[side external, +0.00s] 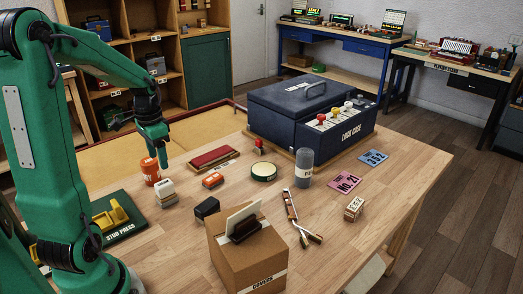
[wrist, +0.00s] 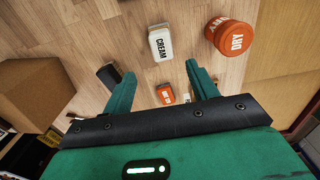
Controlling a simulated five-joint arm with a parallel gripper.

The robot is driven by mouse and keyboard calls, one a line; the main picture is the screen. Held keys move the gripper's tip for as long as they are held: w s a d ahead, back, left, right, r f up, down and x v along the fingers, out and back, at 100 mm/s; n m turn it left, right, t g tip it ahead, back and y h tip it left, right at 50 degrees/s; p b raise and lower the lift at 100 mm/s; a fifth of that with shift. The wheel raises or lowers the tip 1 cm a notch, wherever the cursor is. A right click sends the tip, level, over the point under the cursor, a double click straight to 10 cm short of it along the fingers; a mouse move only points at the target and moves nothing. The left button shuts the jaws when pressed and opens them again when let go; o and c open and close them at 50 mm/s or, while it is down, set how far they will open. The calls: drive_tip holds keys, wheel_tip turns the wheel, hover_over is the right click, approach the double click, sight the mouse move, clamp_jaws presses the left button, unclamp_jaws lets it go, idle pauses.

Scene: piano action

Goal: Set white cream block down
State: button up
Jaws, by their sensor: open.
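The white cream block (side external: 165,188) rests on the wooden table, between the orange can and the cardboard box. In the wrist view the block (wrist: 160,42), labelled CREAM, lies beyond my fingertips, apart from them. My gripper (side external: 158,158) is in the air above the table, by the orange can. In the wrist view my gripper (wrist: 160,76) has its two green fingers spread wide, with nothing held between them.
An orange can (side external: 150,171), an orange block (side external: 213,180), a black block (side external: 207,208) and a cardboard box (side external: 245,255) stand nearby. A green stud press (side external: 122,232) is at left. The dark blue lock case (side external: 300,115) stands at the back.

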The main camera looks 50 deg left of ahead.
drive_tip(key=s+d+r+t, duration=0.1)
drive_tip(key=d+r+t, duration=0.1)
drive_tip(key=d, duration=0.5)
drive_tip(key=s+d+r+t, duration=0.1)
drive_tip(key=d+r, duration=0.3)
drive_tip(key=d, duration=0.4)
drive_tip(key=s+d+r+t, duration=0.2)
drive_tip(key=d+r, duration=0.2)
drive_tip(key=d, duration=0.4)
drive_tip(key=shift+s+t, duration=0.3)
drive_tip(key=shift+s, duration=0.05)
